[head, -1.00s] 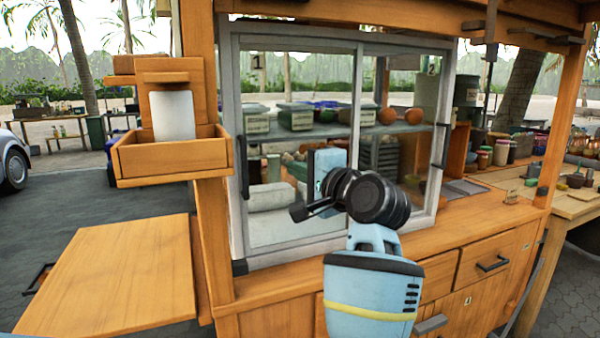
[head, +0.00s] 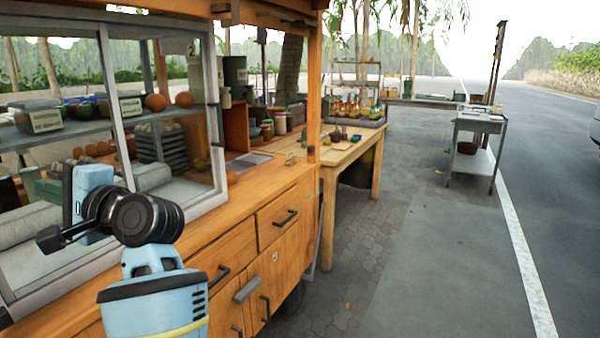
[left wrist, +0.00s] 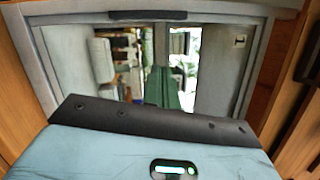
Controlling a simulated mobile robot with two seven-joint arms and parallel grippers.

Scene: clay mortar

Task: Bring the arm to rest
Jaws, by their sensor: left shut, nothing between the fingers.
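My left gripper (head: 70,195) is at the left of the head view. Its light blue hand with a black front edge stands in front of the glass case of the wooden cart, and no object shows in it. In the left wrist view, the hand's blue body and black edge fill the lower part, facing the glass front. I cannot tell the gap to the glass. My right gripper is not in view.
The glass case (head: 112,120) has grey-framed panes, with boxes and fruit inside. The cart's wooden drawer (head: 278,215) and its handles are right of my arm. A wooden table (head: 355,150) and a grey metal stand (head: 480,125) stand farther off. Paving at the right is clear.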

